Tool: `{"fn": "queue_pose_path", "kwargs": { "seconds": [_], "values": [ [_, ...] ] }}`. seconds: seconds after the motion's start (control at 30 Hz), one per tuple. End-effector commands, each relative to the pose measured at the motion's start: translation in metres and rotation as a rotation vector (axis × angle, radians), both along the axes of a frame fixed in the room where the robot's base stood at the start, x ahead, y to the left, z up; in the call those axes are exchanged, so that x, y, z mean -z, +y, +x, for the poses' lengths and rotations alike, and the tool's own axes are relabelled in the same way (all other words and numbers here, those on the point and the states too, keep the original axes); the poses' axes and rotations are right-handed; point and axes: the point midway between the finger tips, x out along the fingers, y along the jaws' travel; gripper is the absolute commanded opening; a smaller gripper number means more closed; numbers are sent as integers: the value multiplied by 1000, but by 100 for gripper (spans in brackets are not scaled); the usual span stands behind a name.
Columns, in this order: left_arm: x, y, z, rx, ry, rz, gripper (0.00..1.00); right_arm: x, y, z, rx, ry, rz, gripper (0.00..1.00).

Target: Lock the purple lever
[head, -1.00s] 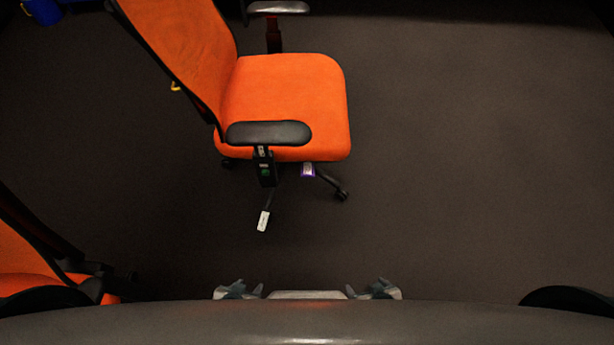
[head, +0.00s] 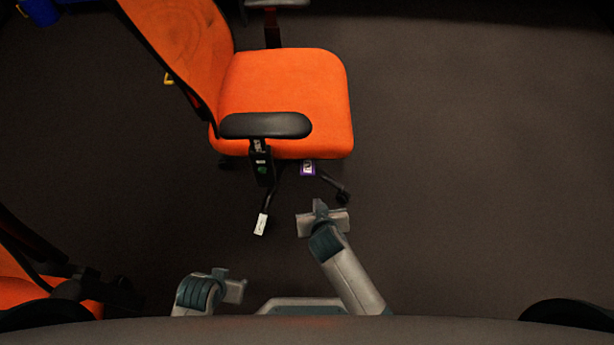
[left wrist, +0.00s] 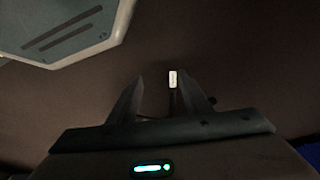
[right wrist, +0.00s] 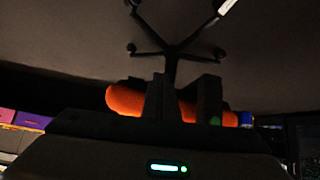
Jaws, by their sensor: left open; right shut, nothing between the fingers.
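The purple lever (head: 307,168) is a small purple tab with a white label, at the near edge under the orange chair's seat (head: 290,95). A white-labelled lever (head: 261,224) hangs lower, left of it; it also shows beyond the left fingers in the left wrist view (left wrist: 172,79). My right gripper (head: 320,208) is shut and empty, in front of the purple lever in the head view, with a gap between them. My left gripper (head: 238,287) is open and empty, lower left, apart from both levers. I cannot make out the purple lever in either wrist view.
The chair's black armrest (head: 265,125) overhangs the near side of the seat. Its leg and caster (head: 342,195) lie right of the purple lever. Another orange chair (head: 25,285) stands at lower left. The floor at right (head: 480,180) is clear.

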Motion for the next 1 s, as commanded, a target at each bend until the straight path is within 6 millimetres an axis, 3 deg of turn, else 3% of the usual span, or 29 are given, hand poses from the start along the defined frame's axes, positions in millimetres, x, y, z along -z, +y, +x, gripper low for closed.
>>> {"fn": "queue_pose_path", "kwargs": {
  "seconds": [0.2,0.4,1.0],
  "values": [
    [-32,6,-15,-5,35,12,45,-54,24,34,71,-118,29,0],
    [-49,10,-24,-8,55,18,45,-82,31,44,111,-170,46,0],
    [-54,10,-26,-8,60,19,45,-84,32,50,116,-178,49,0]
  ]
}}
